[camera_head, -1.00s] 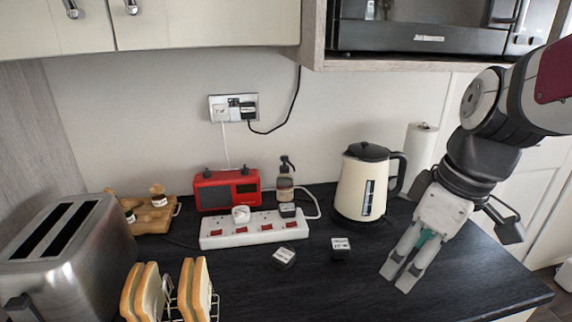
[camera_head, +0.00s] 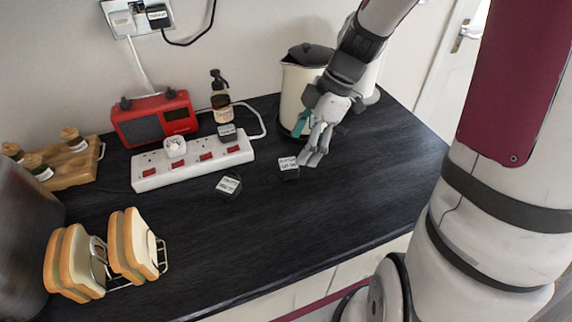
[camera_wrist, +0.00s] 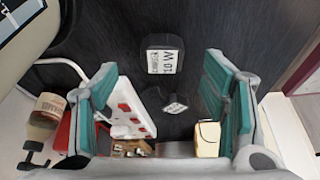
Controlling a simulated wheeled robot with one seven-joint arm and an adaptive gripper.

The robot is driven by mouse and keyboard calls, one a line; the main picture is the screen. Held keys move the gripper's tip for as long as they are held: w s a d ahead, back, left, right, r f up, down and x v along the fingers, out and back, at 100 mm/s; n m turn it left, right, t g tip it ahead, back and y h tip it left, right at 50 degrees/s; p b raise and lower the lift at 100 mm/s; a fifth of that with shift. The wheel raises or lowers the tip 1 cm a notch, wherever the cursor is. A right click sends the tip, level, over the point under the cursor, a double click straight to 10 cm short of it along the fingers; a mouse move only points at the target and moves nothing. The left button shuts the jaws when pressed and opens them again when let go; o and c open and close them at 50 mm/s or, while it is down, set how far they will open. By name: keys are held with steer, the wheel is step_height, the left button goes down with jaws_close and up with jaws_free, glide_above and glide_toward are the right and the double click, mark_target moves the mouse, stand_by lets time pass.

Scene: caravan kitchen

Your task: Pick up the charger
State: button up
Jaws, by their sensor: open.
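A small black charger (camera_head: 289,167) with a white label lies on the dark worktop in front of the kettle. In the wrist view this charger (camera_wrist: 165,55) lies between and a little beyond the open fingers, its label reading about 10 W. My gripper (camera_head: 313,158) is open and empty, just right of it, pointing down. The open fingers also show in the wrist view (camera_wrist: 160,78). A second black charger (camera_head: 229,185) lies further left; it also shows in the wrist view (camera_wrist: 174,102). Another black plug (camera_head: 227,132) sits on the power strip.
A white power strip (camera_head: 195,160) and a red radio (camera_head: 155,119) stand left. A cream kettle (camera_head: 296,87) stands close behind my gripper. A soap bottle (camera_head: 221,100) is behind the strip. Toast in a rack (camera_head: 160,262) is front left. The worktop's front middle is clear.

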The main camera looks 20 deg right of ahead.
mark_target(289, 163)
steer(key=x, duration=0.7)
steer(key=shift+a, duration=0.4)
steer(key=c, duration=1.3)
steer(key=shift+o, duration=0.2)
steer(key=shift+r, duration=0.15)
